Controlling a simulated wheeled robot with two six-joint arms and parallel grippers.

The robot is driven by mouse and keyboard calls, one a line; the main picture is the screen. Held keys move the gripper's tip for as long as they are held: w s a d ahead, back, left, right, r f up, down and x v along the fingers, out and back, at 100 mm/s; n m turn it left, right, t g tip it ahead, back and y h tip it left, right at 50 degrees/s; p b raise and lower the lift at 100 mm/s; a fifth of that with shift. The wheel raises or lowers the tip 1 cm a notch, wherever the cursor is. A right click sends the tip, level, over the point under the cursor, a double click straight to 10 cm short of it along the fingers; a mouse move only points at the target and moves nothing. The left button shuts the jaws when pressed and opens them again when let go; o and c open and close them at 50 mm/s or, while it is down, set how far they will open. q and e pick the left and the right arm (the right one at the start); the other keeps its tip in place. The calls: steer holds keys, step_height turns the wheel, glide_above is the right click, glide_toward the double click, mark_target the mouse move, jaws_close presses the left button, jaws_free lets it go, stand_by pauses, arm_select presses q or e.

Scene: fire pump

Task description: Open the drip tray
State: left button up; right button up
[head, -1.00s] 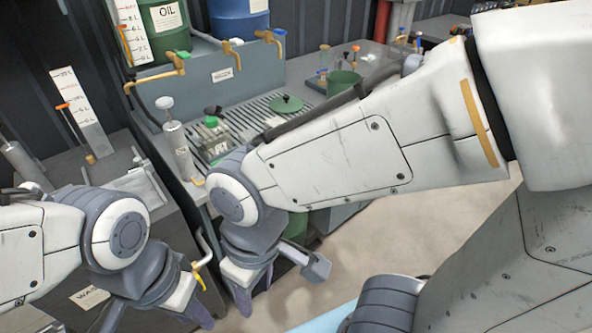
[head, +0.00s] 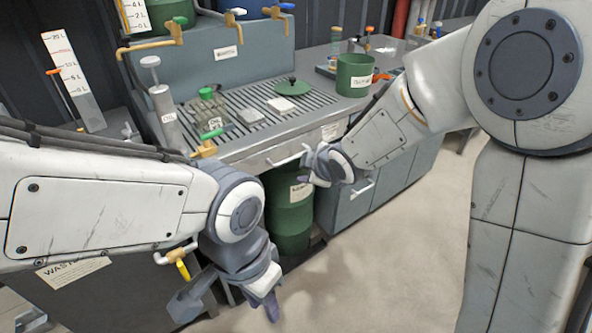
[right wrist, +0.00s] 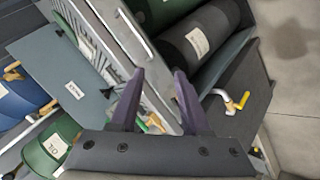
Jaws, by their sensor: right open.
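The drip tray is the slotted metal tray (head: 315,101) in the bench top, with a pale bar handle (head: 287,158) on its front face. My right gripper (head: 308,165) is at the right end of this handle in the head view, partly hidden by its own wrist. In the right wrist view my right gripper (right wrist: 156,85) is open and empty, and the handle bar (right wrist: 136,34) lies just beyond the fingertips. I cannot tell whether they touch. My left gripper (head: 228,298) is open and empty, low in front of the bench, away from the tray.
A green lidded item (head: 292,86), small containers and a green pot (head: 354,75) stand on the bench. A green barrel (head: 289,215) stands under the tray. A waste cabinet with a yellow-handled tap (head: 182,262) is at left. The floor (head: 400,250) at right is clear.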

mark_target(293, 159)
steer(key=w+d+f+n+t+y+b, duration=0.3)
steer(key=w+f+n+t+y+b, duration=0.15)
steer(key=w+f+n+b, duration=0.4)
arm_select(q)
step_height(293, 159, down, 10)
steer(key=p, duration=0.1)
arm_select(e)
steer(key=shift+n+g+y, duration=0.25)
steer(key=shift+g+y, duration=0.1)
steer(key=shift+y, duration=0.1)
steer(key=x, duration=1.2)
steer(key=shift+w+d+f, duration=0.2)
steer(key=shift+w+d, duration=0.05)
steer(key=shift+w, duration=0.2)
jaws_close()
steer(key=shift+d, duration=0.1)
